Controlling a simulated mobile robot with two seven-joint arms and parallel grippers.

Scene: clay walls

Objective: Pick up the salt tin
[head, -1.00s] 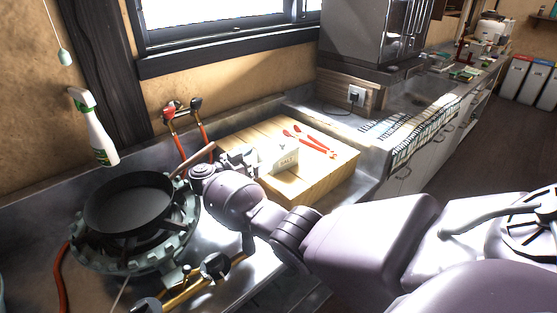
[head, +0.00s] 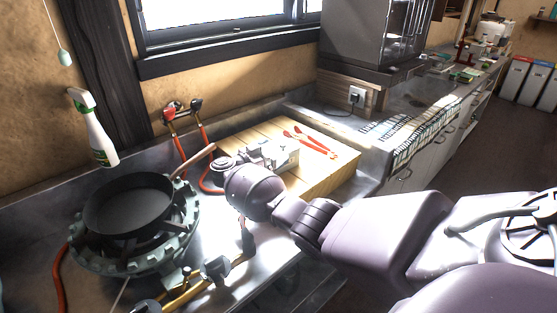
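The salt tin (head: 291,159) is a small white box on the wooden board in the head view. Its right part shows; its left part and lettering are hidden behind my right gripper. My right gripper (head: 270,154) reaches in from the right and is at the tin's left side, overlapping it in the picture. I cannot tell whether its fingers touch the tin or how wide they are apart. My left gripper is not in view.
The wooden board (head: 330,174) also bears red-handled utensils (head: 309,143). A black pan (head: 128,207) sits on a gas burner at left. A spray bottle (head: 94,130) is by the wall, near red hoses (head: 205,138). A striped cloth (head: 412,133) lies at right.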

